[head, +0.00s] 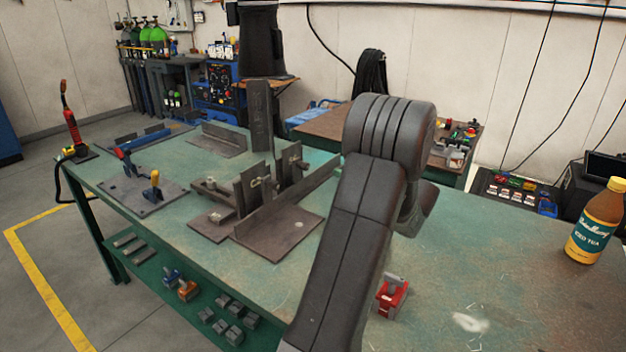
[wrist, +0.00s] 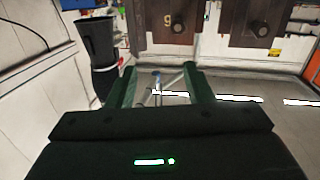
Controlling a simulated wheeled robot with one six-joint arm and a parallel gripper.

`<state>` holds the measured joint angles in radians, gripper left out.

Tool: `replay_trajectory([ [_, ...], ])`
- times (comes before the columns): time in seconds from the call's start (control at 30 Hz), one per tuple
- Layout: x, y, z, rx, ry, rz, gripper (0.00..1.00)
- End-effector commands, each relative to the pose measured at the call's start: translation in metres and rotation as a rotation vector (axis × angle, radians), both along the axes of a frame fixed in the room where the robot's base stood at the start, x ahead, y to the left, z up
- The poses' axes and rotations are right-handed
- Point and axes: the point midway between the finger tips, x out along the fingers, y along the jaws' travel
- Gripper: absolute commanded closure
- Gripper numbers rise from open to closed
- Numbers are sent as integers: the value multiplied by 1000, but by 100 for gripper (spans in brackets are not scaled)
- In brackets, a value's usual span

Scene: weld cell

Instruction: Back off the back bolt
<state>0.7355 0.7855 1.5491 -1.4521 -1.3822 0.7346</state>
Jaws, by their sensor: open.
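On the green table in the head view stands a dark steel fixture (head: 284,238) with two upright plates. Each plate carries small pale hardware, one nearer (head: 257,182) and one farther back (head: 301,163); these are too small to read as bolts. In the wrist view two brown plates show at the top, each with a dark round knob or bolt head, left (wrist: 178,27) and right (wrist: 261,28). I cannot tell which is the back bolt. My gripper (wrist: 162,82) has its two green fingers apart and empty, below the plates in the picture.
A red block-like part (head: 391,297) sits beside my arm on the table. An iced tea bottle (head: 596,222) stands at the right. A clamp plate (head: 143,190) with blue and yellow handles lies at the left. The table's right part (head: 500,260) is mostly clear.

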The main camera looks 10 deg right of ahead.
Motion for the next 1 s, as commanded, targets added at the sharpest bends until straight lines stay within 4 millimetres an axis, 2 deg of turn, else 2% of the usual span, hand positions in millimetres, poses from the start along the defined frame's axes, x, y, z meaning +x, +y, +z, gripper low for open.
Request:
replay_trajectory([
  [0.03, -5, -6, -14, 18, -1, 41, 53],
  [0.13, -15, -10, -24, 50, -1, 113, 53],
  [0.27, -20, -11, -29, 70, 1, 158, 53],
  [0.37, -15, -5, -29, 72, 1, 169, 53],
  [0.8, 47, 58, -29, 71, -1, 168, 53],
  [1.0, 68, 78, -29, 72, 0, 166, 53],
])
